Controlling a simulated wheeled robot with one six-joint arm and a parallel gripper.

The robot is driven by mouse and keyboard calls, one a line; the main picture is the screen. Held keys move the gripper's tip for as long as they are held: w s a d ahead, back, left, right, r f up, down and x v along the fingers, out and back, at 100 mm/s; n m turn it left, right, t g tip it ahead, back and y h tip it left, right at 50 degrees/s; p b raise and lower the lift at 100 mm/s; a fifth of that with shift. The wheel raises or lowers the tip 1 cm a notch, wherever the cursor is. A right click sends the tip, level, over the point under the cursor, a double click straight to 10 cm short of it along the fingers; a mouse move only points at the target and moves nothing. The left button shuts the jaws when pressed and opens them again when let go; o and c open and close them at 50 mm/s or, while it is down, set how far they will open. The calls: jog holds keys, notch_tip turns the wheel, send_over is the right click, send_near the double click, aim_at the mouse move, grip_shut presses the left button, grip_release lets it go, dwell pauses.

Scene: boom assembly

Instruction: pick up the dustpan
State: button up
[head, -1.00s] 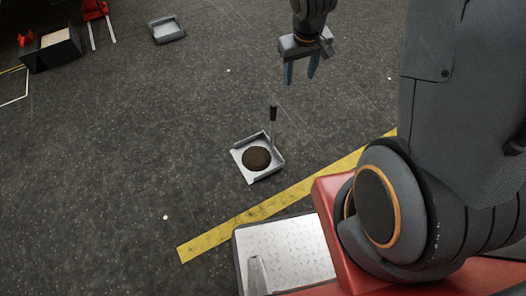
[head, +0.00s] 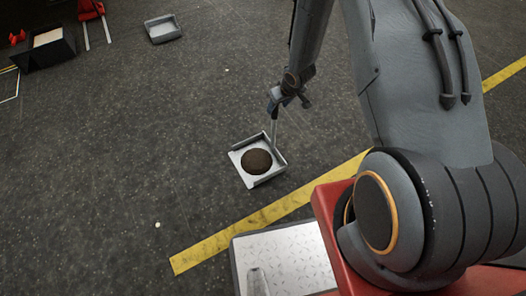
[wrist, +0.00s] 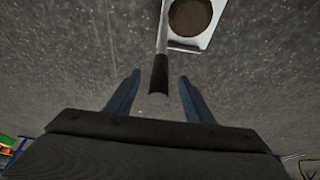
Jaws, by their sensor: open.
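The dustpan (head: 240,150) is a light grey square tray on the dark floor, with a round brown heap in it. Its handle (head: 274,132) stands up from the right edge, its top hidden by my gripper in the head view. In the wrist view, the dustpan (wrist: 190,45) is at the top, and its handle with a black grip (wrist: 159,74) points toward me. My gripper (wrist: 158,85) is open, one blue finger on each side of the grip's end, with gaps showing. In the head view my gripper (head: 274,103) is at the handle's top.
A yellow floor line (head: 262,216) runs on the near side of the dustpan. Another grey tray (head: 162,30) lies farther back. A black box (head: 45,47) stands at the far left. The floor around the dustpan is clear.

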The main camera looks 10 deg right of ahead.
jog(key=x, duration=0.5)
jog(key=shift+w+a+r+b, duration=0.1)
jog(key=shift+w+b, duration=0.1)
jog(key=shift+b, duration=0.2)
jog(key=shift+c, duration=0.3)
grip_shut()
dwell(0.6)
jog(key=shift+r, duration=0.1)
